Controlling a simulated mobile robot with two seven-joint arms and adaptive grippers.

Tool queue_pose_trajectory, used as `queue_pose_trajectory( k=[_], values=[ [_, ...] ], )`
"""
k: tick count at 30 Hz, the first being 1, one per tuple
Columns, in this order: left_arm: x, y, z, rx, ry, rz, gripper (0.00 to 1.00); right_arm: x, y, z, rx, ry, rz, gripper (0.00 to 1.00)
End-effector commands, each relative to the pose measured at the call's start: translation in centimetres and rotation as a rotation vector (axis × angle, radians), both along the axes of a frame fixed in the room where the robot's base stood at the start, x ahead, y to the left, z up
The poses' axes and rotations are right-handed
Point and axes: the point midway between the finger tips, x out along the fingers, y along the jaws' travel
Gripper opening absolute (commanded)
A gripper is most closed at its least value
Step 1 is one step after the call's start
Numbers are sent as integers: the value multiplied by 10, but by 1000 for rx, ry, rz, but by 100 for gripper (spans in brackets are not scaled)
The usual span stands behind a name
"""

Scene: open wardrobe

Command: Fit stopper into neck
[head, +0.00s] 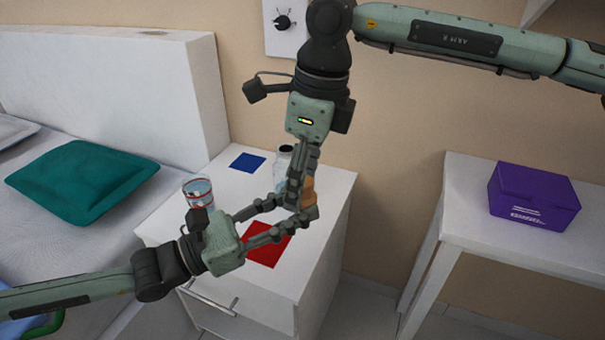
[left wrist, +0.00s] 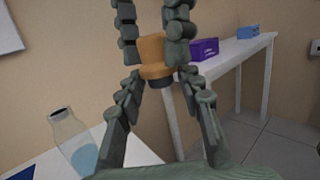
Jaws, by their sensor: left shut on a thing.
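An orange stopper (head: 309,190) with a dark lower end is held in the air above the nightstand; it also shows in the left wrist view (left wrist: 152,55). My left gripper (head: 292,207) is shut on its lower part, coming from the left. My right gripper (head: 302,180) reaches down from above, with its fingers on either side of the stopper's upper part. Whether they press on it I cannot tell. A clear bottle (head: 283,168) stands upright behind the grippers, partly hidden; its open neck shows in the left wrist view (left wrist: 60,114).
The white nightstand (head: 332,192) also bears a glass (head: 198,190) with a red band, a blue square (head: 247,162) and a red square (head: 268,252). A bed with a teal pillow (head: 80,180) is at left. A purple box (head: 532,197) stands on a white side table (head: 460,178).

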Motion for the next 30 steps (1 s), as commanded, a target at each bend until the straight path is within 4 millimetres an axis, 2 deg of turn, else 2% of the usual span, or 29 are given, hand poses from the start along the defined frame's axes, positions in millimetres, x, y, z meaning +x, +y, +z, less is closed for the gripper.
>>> queue_pose_trajectory(
  k=[2, 12, 15, 18, 19, 24, 30],
  values=[
    [0, 0, 0, 0, 0, 0, 13, 0, 0, 0, 0, 0, 0, 49],
    [0, 0, 0, 0, 0, 0, 13, 0, 0, 0, 0, 1, 0, 7],
    [0, 0, 0, 0, 0, 0, 13, 0, 0, 0, 0, 1, 0, 0],
    [0, 0, 1, -1, 0, 0, 13, 0, 0, 0, 0, 1, 0, 0],
    [0, 0, 1, -1, 0, 0, 40, 0, 0, 0, 0, 1, 0, 0],
    [0, 0, 0, -1, 0, 0, 60, 0, 0, 0, 0, 1, 0, 0],
    [0, 0, 0, 0, 0, 0, 60, 0, 0, 0, 0, 1, 0, 0]
  ],
)
